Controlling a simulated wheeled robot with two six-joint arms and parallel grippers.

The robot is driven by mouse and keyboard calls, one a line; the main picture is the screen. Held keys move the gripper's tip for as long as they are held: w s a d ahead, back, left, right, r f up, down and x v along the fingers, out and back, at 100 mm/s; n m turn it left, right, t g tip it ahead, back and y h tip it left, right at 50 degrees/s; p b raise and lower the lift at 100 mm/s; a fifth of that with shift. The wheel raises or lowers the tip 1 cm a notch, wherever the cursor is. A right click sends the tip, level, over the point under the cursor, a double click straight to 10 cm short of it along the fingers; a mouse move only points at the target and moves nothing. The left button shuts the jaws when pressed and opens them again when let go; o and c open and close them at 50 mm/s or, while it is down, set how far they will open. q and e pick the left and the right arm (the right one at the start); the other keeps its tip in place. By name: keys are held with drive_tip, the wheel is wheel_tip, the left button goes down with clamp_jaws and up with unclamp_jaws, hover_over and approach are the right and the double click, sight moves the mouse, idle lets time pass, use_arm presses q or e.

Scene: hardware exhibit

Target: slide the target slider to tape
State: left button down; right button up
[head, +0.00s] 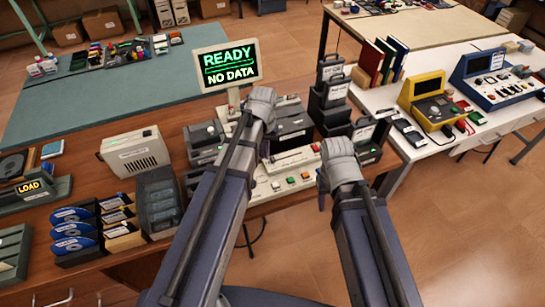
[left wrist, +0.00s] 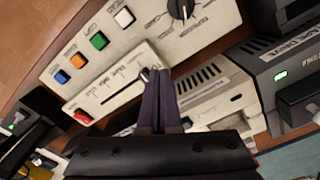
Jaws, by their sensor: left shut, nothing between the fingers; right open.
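A cream control panel (left wrist: 125,50) holds a slot slider (left wrist: 115,92) with small printed labels along it, too blurred to read for sure. Its small knob (left wrist: 146,74) appears at the slot's upper right end, right beside my fingertips; I cannot tell whether they touch. The panel (head: 262,190) also shows in the head view, partly covered by my arms. My left gripper (left wrist: 161,76) is shut and empty, pointing down at the panel. In the head view my left gripper (head: 262,97) hides its own fingertips. My right gripper (head: 325,190) is open at the panel's right side.
The panel carries blue, orange, green and white buttons, a red piece (left wrist: 83,116) and a black dial (left wrist: 205,8). A monitor (head: 227,66) reads "READY NO DATA". Dark drive boxes (head: 293,122) stand behind the panel, and disc holders (head: 75,230) sit at the left.

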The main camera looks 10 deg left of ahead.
sight(273, 157)
use_arm(q)
drive_tip(key=shift+f+b, duration=1.45)
idle(0.3)
drive_tip(key=shift+w+d, duration=0.5)
drive_tip(key=shift+d, duration=0.2)
drive_tip(key=shift+w+d, duration=0.5)
drive_tip(key=shift+d, duration=0.2)
idle(0.8)
drive_tip(key=shift+s+a, duration=0.2)
idle(0.5)
wheel_tip(273, 157, up, 7)
drive_tip(key=p, duration=0.7)
drive_tip(key=shift+r, duration=0.1)
